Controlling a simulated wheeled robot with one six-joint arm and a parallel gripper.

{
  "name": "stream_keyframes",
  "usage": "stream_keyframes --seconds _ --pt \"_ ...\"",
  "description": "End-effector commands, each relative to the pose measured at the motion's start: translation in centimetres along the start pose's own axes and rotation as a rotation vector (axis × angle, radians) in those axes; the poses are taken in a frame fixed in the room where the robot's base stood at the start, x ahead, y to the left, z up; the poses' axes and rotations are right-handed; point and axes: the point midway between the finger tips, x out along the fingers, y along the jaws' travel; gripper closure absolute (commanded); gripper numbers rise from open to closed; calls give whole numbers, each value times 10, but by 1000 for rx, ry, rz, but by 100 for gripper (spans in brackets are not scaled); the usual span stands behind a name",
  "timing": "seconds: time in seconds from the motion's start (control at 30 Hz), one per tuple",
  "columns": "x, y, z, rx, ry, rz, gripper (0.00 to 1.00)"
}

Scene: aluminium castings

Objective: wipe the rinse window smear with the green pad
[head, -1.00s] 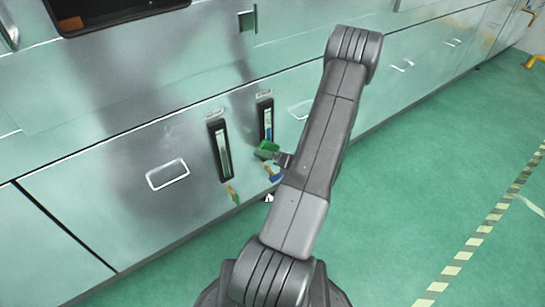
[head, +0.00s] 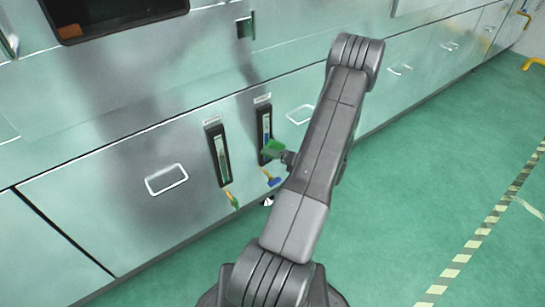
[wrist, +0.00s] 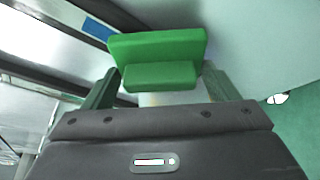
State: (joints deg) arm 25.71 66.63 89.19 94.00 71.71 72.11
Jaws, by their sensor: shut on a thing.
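My gripper (head: 287,157) is shut on the handle block of the green pad (head: 273,148). In the wrist view the pad (wrist: 157,47) stands upright beyond the fingers (wrist: 160,84), its wide face turned away. In the head view the pad overlaps the lower half of the right dark-framed window (head: 265,124), which shows blue inside. I cannot tell whether it touches the glass. Part of that window also shows in the wrist view (wrist: 98,28). A second window (head: 219,156) with a pale green strip is to its left. The labels are unreadable, and no smear can be made out.
A yellow-handled green tool (head: 232,199) and a yellow-handled blue one (head: 271,179) are below the windows. A metal cabinet front (head: 110,195) with white-outlined handles (head: 167,180) surrounds them. The green floor (head: 430,190) at right is clear.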

Motion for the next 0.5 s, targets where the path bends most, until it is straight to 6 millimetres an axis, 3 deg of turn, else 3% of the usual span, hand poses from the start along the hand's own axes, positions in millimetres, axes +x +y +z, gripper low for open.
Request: stream_keyframes --seconds 0.5 --pt "-5 17 20 -1 0 1 40"
